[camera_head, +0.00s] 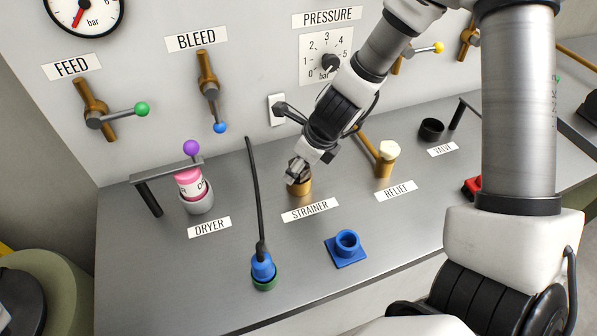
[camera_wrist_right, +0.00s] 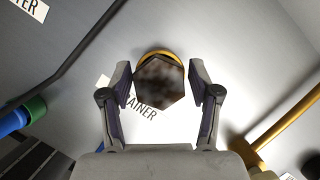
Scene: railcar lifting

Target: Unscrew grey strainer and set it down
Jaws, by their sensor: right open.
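The strainer (camera_wrist_right: 160,82) shows in the right wrist view as a hexagonal piece with a mottled dark grey-brown top. It sits over a round brass fitting (camera_wrist_right: 152,53), whose rim shows behind it. In the head view the brass fitting (camera_head: 303,187) stands behind the STRAINER label; my gripper hides the strainer there. My right gripper (camera_wrist_right: 161,86) is open, with one finger on each side of the hexagon and small gaps visible. In the head view my right gripper (camera_head: 298,172) is just above the fitting. My left gripper is not in view.
An empty blue square holder (camera_head: 346,246) lies in front of the fitting. A blue plug on a black cable (camera_head: 262,268) stands left of it. The brass relief fitting (camera_head: 386,160) is to the right, the pink dryer cartridge (camera_head: 191,183) to the left. The front counter is mostly clear.

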